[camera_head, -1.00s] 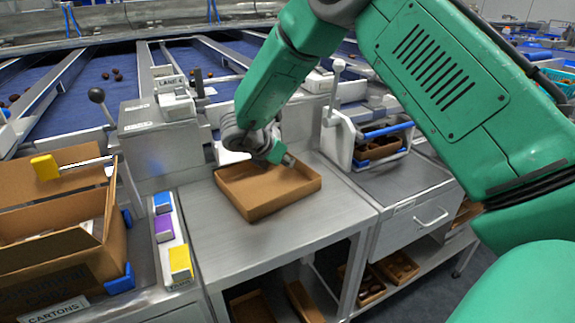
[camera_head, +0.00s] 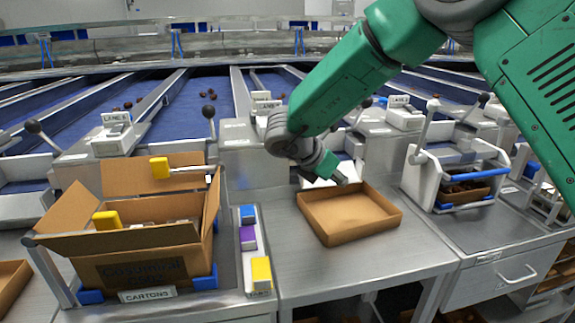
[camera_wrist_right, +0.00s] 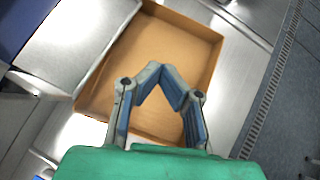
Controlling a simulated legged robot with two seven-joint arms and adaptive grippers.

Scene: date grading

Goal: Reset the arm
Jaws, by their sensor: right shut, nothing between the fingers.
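My right arm is green and reaches in from the upper right of the head view. My right gripper (camera_head: 338,177) is above the back left part of an empty cardboard tray (camera_head: 352,236) on the steel table. In the right wrist view the right gripper (camera_wrist_right: 160,68) has its fingertips together with nothing between them, and the tray (camera_wrist_right: 126,64) lies below it. Whether the gripper touches the tray is unclear. My left gripper is not in view.
An open cardboard carton (camera_head: 140,238) stands left, beside a strip of blue, purple and yellow blocks (camera_head: 250,240). A white frame with a blue handle (camera_head: 470,177) stands right. Blue sorting lanes with dates (camera_head: 200,97) run behind.

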